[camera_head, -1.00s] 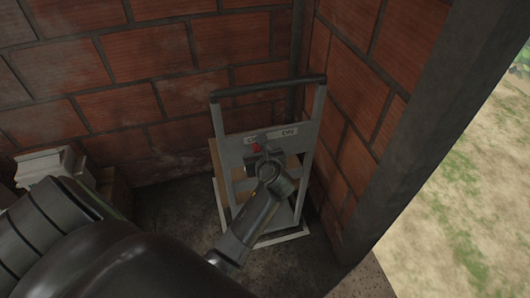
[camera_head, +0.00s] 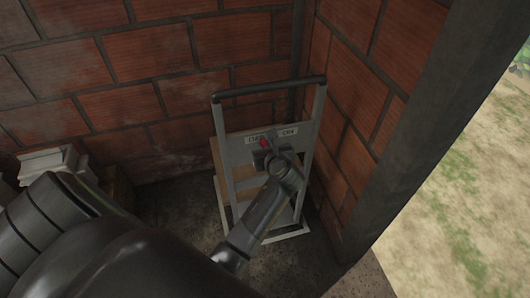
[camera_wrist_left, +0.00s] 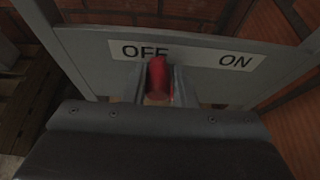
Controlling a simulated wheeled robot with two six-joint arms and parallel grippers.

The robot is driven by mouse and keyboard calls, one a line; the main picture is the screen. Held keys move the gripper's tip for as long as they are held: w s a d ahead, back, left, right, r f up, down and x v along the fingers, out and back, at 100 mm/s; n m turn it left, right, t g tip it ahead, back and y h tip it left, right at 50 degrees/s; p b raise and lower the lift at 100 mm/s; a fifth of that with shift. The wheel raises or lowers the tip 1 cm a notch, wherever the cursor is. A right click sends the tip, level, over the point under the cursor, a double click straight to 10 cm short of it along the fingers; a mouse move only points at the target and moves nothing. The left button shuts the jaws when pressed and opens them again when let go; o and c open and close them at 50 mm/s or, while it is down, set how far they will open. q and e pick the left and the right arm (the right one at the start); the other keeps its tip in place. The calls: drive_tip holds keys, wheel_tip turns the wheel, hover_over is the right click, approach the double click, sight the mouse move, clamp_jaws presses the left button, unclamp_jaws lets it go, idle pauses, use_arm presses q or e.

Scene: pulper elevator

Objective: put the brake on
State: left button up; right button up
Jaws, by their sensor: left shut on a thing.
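The brake lever's red handle (camera_head: 264,143) stands in front of the grey panel of an upright metal frame. A white label (camera_wrist_left: 187,55) on the panel reads OFF at left and ON at right. In the left wrist view the red handle (camera_wrist_left: 158,78) is between the two fingers of my left gripper (camera_wrist_left: 160,88), just below the right end of OFF. In the head view my left gripper (camera_head: 266,154) is shut on the handle. The lever's lower part is hidden by the gripper. My right gripper is not in view.
The grey frame (camera_head: 219,135) with a black top bar (camera_head: 268,87) stands in a brick corner. A dark post (camera_head: 410,130) rises at right, with open ground beyond. Pale blocks (camera_head: 47,161) lie at left. Bare floor (camera_head: 185,205) lies left of the frame.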

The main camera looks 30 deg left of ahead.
use_arm(q)
drive_tip(key=shift+w+d+f, duration=0.1)
drive_tip(key=shift+w+d, duration=0.05)
drive_tip(key=shift+d, duration=0.05)
drive_tip(key=shift+w+d, duration=0.15)
drive_tip(key=shift+w+d+r, duration=0.25)
drive_tip(key=shift+w+d, duration=0.5)
drive_tip(key=shift+w, duration=0.15)
drive_tip(key=shift+w, duration=0.1)
drive_tip(key=shift+w+d+f, duration=0.2)
drive_tip(key=shift+w+d, duration=0.7)
drive_tip(key=shift+w, duration=0.05)
